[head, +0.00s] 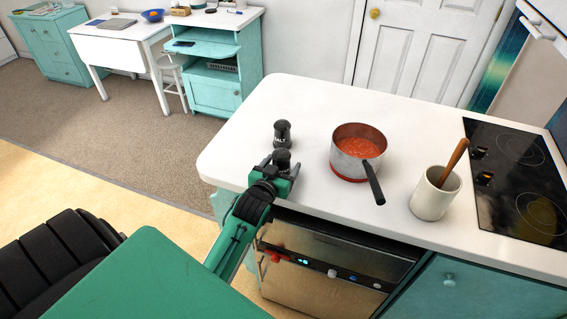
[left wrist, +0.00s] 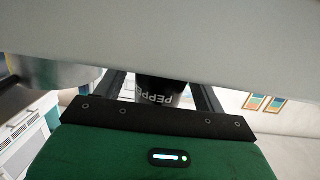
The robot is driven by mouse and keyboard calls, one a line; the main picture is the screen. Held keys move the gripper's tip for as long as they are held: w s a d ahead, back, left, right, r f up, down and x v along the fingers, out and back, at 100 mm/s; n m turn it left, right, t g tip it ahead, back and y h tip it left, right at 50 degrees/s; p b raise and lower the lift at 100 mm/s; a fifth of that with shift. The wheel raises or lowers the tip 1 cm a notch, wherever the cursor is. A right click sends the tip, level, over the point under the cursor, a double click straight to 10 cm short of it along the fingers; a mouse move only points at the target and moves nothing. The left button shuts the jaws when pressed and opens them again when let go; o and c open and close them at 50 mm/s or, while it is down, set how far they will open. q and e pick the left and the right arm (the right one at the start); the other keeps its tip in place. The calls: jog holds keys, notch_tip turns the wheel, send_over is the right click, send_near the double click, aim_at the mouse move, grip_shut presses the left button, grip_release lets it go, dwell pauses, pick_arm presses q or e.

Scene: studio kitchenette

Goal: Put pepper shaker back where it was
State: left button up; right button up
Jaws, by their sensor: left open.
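The pepper shaker (head: 282,158) is dark and stands on the white counter near its front edge. It also shows in the left wrist view (left wrist: 160,88), with its lettering upside down. My left gripper (head: 281,166) is open, with its fingers on either side of the shaker; contact cannot be told. The gripper hides the shaker's lower part in the head view. The black salt shaker (head: 282,134), labelled SALT, stands just behind it on the counter. My right gripper is not in view.
A saucepan (head: 350,152) of red sauce stands to the right, its handle (head: 374,182) pointing toward the front. Farther right are a white crock (head: 433,196) with a wooden utensil and a black cooktop (head: 515,165). The counter (head: 245,140) is clear left of the shakers.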

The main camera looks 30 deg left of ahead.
pick_arm(q)
jog(key=b+v, duration=0.1)
jog(key=v, duration=0.9)
